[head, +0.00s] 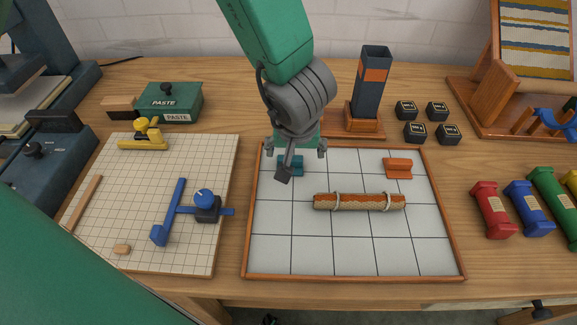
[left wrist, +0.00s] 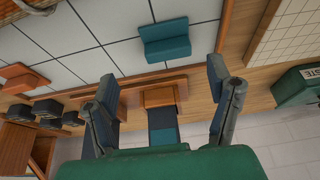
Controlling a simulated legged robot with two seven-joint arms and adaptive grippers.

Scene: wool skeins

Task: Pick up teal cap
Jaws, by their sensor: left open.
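The teal cap (left wrist: 165,41) lies on the tiled tray (head: 345,255), near its back left corner. In the head view the teal cap (head: 297,166) is partly hidden behind my left gripper (head: 296,157). My left gripper points down over that corner. In the left wrist view the left gripper's fingers (left wrist: 163,85) are spread wide with nothing between them. The cap shows beyond the fingertips there, apart from them. My right gripper is in neither view.
An orange cap (head: 398,168) and a tied wool skein (head: 360,202) lie on the same tray. A dark tower (head: 371,85) on a wooden base stands behind it. A gridded board (head: 150,190) with blue and yellow tools is left; coloured spools (head: 492,210) are right.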

